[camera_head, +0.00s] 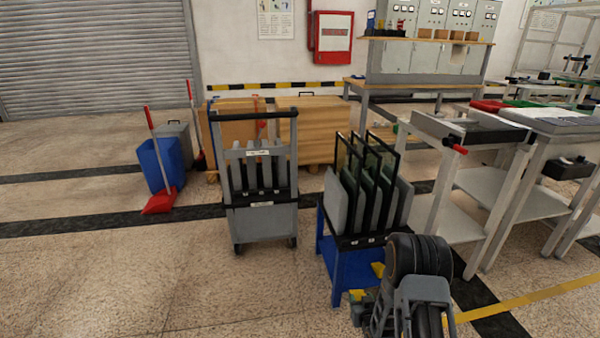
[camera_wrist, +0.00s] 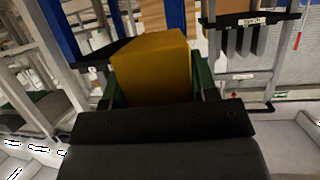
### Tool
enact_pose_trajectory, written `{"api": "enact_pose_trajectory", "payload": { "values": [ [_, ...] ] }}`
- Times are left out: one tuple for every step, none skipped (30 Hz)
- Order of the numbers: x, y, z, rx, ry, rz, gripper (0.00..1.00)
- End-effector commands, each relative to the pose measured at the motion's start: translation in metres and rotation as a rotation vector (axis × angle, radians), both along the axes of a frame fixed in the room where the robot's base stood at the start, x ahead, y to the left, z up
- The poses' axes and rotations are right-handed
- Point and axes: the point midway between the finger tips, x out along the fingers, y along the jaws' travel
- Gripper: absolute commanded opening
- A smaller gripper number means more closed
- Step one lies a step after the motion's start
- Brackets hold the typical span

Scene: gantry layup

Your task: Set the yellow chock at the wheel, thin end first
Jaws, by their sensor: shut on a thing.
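The yellow chock (camera_wrist: 150,65) fills the middle of the wrist view, held between the green fingers of my gripper (camera_wrist: 155,85), which is shut on it. Its broad face is toward the wrist camera; I cannot tell where its thin end points. In the head view my gripper (camera_head: 360,306) is low at the bottom, right of centre, partly hidden by my arm. Small yellow patches (camera_head: 357,295) show beside it. The grey cart (camera_head: 262,222) stands left of it, apart, with small dark wheels (camera_head: 238,248) on the floor. The cart also shows in the wrist view (camera_wrist: 240,77).
A blue stand (camera_head: 352,268) with upright dark panels is close behind my gripper. Grey workbenches (camera_head: 470,185) stand to the right. A blue bin (camera_head: 160,165) and red dustpan (camera_head: 160,200) are at the left. The floor (camera_head: 150,285) at front left is clear.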

Motion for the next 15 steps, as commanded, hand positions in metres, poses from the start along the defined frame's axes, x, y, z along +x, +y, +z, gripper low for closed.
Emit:
{"api": "enact_pose_trajectory", "payload": {
  "values": [
    [0.002, 0.011, 0.018, 0.000, -0.007, -0.006, 0.26],
    [0.001, 0.016, 0.026, 0.000, -0.006, -0.014, 0.26],
    [0.000, 0.023, 0.037, 0.001, -0.006, -0.025, 0.26],
    [-0.001, 0.027, 0.044, 0.001, -0.006, -0.033, 0.26],
    [-0.002, 0.032, 0.051, 0.001, -0.005, -0.040, 0.26],
    [-0.004, 0.038, 0.061, 0.001, -0.006, -0.050, 0.26],
    [-0.006, 0.039, 0.070, 0.001, -0.002, -0.056, 0.26],
    [-0.007, 0.037, 0.078, 0.001, 0.001, -0.059, 0.26],
    [-0.009, 0.036, 0.085, 0.001, 0.002, -0.059, 0.26],
    [-0.010, 0.036, 0.091, 0.000, 0.003, -0.059, 0.26],
    [-0.011, 0.036, 0.097, 0.000, 0.002, -0.058, 0.26],
    [-0.013, 0.036, 0.105, 0.000, 0.002, -0.058, 0.26],
    [-0.014, 0.036, 0.111, 0.000, 0.001, -0.058, 0.26],
    [-0.016, 0.036, 0.119, 0.000, 0.001, -0.058, 0.26],
    [-0.018, 0.036, 0.127, 0.000, 0.002, -0.058, 0.26]
  ]
}}
